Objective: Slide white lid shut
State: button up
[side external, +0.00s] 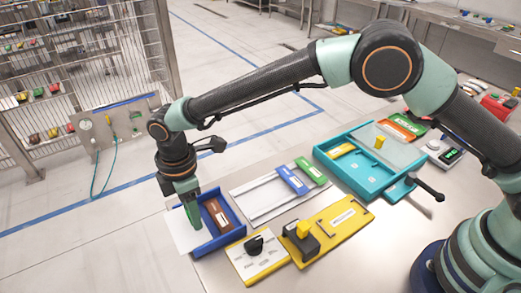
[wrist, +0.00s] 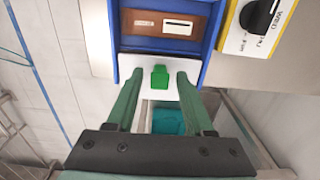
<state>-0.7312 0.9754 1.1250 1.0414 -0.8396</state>
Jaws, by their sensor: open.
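The white lid (side external: 183,233) sticks out of the left end of the blue box (side external: 237,236), leaving most of the box open. A brown block with a white label (side external: 216,214) lies inside; it also shows in the wrist view (wrist: 150,31). In the wrist view the white lid (wrist: 134,63) carries a green knob (wrist: 160,77). My gripper (wrist: 160,74) is open, with one green finger on each side of the knob and a gap on both sides. In the side view my gripper (side external: 192,215) is low over the lid and hides the knob.
A panel with a black dial (side external: 258,250) and a yellow plate (side external: 335,225) stand right of the blue box. Behind are a white railed plate (side external: 262,200) and a teal tray with a clear cover (side external: 345,175). The table's edge is close to the lid's outer end.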

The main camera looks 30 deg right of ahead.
grip_shut()
dwell(1.4)
